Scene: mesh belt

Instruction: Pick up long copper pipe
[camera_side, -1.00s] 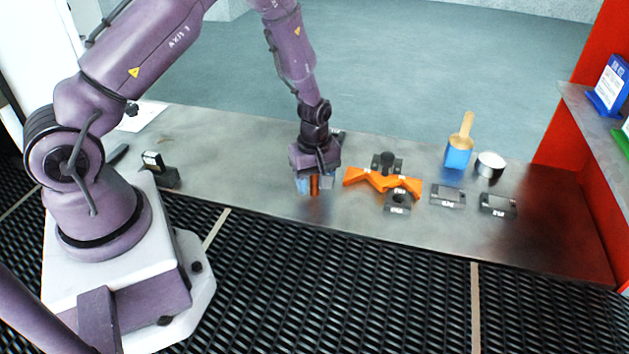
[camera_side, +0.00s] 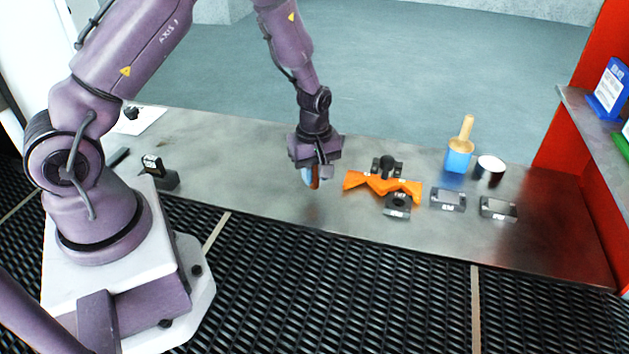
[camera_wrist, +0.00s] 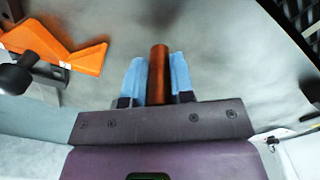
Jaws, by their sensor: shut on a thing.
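The long copper pipe (camera_wrist: 158,75) is between the two blue fingers of my gripper (camera_wrist: 157,80) in the wrist view. The fingers are shut on it, one on each side. In the side view my gripper (camera_side: 313,178) is above the metal table, left of the orange bracket. The copper pipe (camera_side: 316,180) shows there as a small brown-orange strip beside a blue finger. The pipe appears to be off the table; its upper part is hidden by my gripper.
An orange zigzag bracket (camera_side: 383,186) with dark fixtures lies to the right. Beyond it are a blue block with a wooden-topped handle (camera_side: 459,158), a white-topped round tin (camera_side: 490,167) and dark labelled blocks (camera_side: 447,199). The front middle of the metal table (camera_side: 270,200) is clear.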

